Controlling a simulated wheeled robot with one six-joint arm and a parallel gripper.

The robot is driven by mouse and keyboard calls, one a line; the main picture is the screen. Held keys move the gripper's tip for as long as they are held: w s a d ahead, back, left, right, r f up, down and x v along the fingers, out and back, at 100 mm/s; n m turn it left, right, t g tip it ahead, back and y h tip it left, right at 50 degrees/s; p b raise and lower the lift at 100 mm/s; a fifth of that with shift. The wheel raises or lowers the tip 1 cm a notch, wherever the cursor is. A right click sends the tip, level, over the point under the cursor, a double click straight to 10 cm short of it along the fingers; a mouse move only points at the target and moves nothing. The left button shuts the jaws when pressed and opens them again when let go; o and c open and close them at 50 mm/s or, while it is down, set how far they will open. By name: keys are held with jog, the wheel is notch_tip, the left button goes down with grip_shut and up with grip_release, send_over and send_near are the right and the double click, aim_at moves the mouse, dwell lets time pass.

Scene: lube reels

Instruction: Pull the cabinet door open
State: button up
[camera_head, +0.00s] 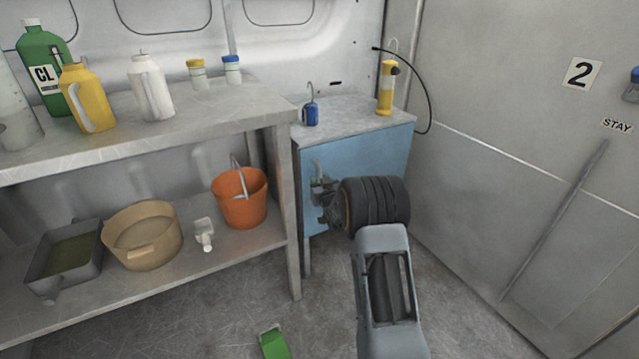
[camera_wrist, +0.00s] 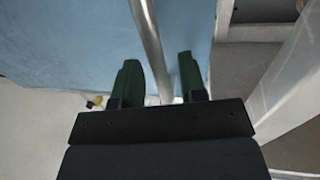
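The cabinet (camera_head: 350,160) has a light blue front and a grey top, and stands in the back corner. Its blue door looks closed in the head view. My gripper (camera_head: 322,197) is at the left part of the blue front, with my arm hiding much of the lower right. In the wrist view the blue door (camera_wrist: 75,45) fills the upper left. A slim metal handle bar (camera_wrist: 148,38) runs between the two dark green fingers of my gripper (camera_wrist: 161,82). Gaps show on both sides of the bar, so the fingers are open around it.
A grey shelf unit (camera_head: 215,128) with bottles, an orange bucket (camera_head: 240,198) and pans stands left of the cabinet. A grey wall panel (camera_head: 500,130) is close on the right. A green item (camera_head: 273,342) lies on the floor; floor space in front is otherwise clear.

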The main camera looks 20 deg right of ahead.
jog(key=shift+w, duration=0.5)
jog(key=shift+c, duration=0.2)
grip_shut()
